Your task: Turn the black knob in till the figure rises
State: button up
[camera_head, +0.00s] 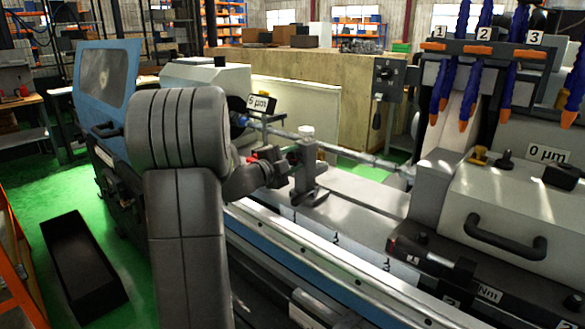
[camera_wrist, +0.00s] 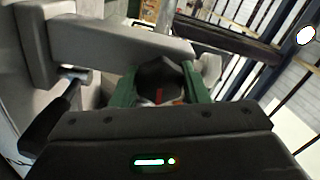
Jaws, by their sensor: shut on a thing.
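The black knob (camera_wrist: 157,76) shows in the wrist view as a dark faceted cap with a red mark on it. My gripper (camera_head: 279,165) is at the steady rest on the grinder bed in the head view. Its green fingers stand on both sides of the knob in the wrist view, shut on it. In the head view I cannot make out the knob apart from the gripper. A small sign (camera_head: 262,103) beyond my arm appears to read "5 µm". Another sign (camera_head: 548,154) at the right reads "0 µm".
The steady rest (camera_head: 306,170) stands close to my gripper, under a long shaft (camera_head: 350,153). A grey arm (camera_wrist: 120,40) crosses just above the knob in the wrist view. The wheel head (camera_head: 510,210) with its black handle is at the right. A black bin (camera_head: 82,265) lies on the green floor.

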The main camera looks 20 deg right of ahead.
jog(key=shift+f+m+b, duration=0.15)
jog(key=shift+m+b, duration=0.85)
jog(key=shift+m, duration=0.2)
jog(key=o, duration=1)
jog(key=shift+a, duration=0.1)
jog(key=b+v, duration=0.1)
jog(key=v, duration=1.2)
jog(key=shift+s+a, duration=0.2)
jog(key=shift+a, duration=0.1)
